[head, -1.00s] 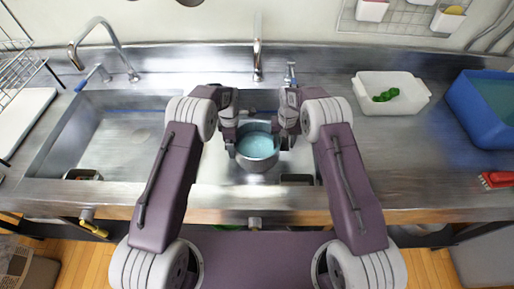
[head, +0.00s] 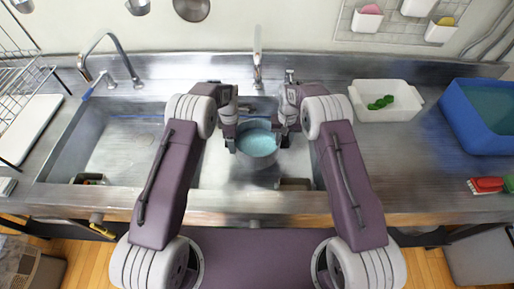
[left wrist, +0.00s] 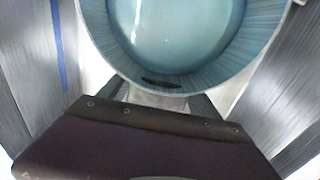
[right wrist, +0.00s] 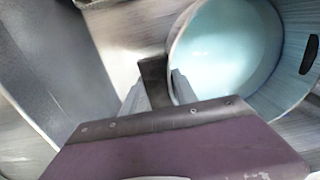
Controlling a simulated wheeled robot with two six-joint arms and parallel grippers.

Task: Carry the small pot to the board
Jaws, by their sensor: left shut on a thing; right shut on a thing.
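The small pot (head: 257,158) is steel grey with a pale blue inside. It is level over the right-hand sink basin, between my two grippers. My left gripper (head: 234,142) is shut on its left side and my right gripper (head: 282,138) on its right side. The pot's round wall shows in the left wrist view (left wrist: 120,62) and at the right of the right wrist view (right wrist: 287,85). The fingertips are partly hidden against the wall. A flat white board (head: 28,128) lies on the counter at the far left, beyond the left basin.
Faucets (head: 258,62) stand behind the basins. A wire rack (head: 22,75) is at the back left. A white tub (head: 385,112) with green pieces, a blue bin (head: 480,130) and a red brush (head: 487,185) are at right.

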